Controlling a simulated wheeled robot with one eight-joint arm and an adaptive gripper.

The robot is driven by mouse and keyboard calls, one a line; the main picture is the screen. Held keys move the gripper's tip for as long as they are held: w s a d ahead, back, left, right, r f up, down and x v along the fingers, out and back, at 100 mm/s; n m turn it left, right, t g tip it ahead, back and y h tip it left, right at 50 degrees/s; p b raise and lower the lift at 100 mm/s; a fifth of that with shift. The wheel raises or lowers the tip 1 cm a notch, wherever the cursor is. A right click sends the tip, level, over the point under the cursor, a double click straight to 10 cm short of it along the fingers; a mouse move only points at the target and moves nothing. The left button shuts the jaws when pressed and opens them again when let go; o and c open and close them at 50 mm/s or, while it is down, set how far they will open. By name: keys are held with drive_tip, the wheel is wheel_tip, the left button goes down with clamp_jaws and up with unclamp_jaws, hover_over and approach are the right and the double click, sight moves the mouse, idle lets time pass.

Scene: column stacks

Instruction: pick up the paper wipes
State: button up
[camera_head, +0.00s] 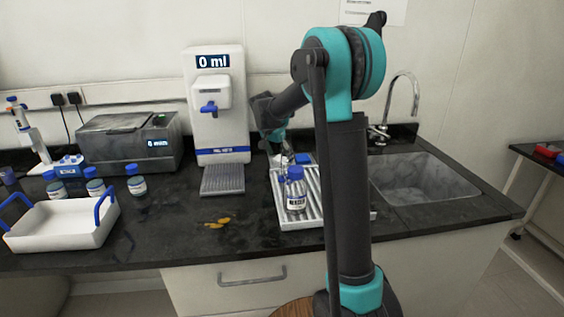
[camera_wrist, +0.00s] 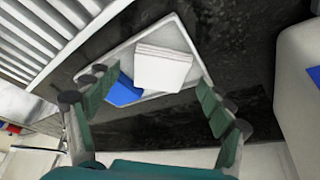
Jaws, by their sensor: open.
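The paper wipes (camera_wrist: 163,66) are a white, layered, squarish stack. In the wrist view they lie in a shallow white tray (camera_wrist: 184,31), beside a blue item (camera_wrist: 124,91). My gripper (camera_wrist: 155,82) is open, with one teal finger on each side of the picture and the stack between and beyond them. Nothing is held, and I see no contact with the wipes. In the head view my gripper (camera_head: 279,148) is over the back of the counter, right of the white dispenser; the wipes there are too small and covered to make out clearly.
A blue-capped bottle (camera_head: 295,190) stands on the ribbed drying rack (camera_head: 313,207) in front of my gripper. The dispenser (camera_head: 216,105) reads 0 ml. The sink (camera_head: 425,178) is at the right. An orange spill (camera_head: 217,222) and a white carrier (camera_head: 62,224) are on the counter.

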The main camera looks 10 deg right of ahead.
drive_tip(key=shift+w+d+f, duration=0.1)
drive_tip(key=shift+f, duration=0.15)
drive_tip(key=shift+c, duration=0.5)
drive_tip(key=c, duration=0.8)
drive_tip(key=shift+r, duration=0.15)
wheel_tip(320, 180, up, 20)
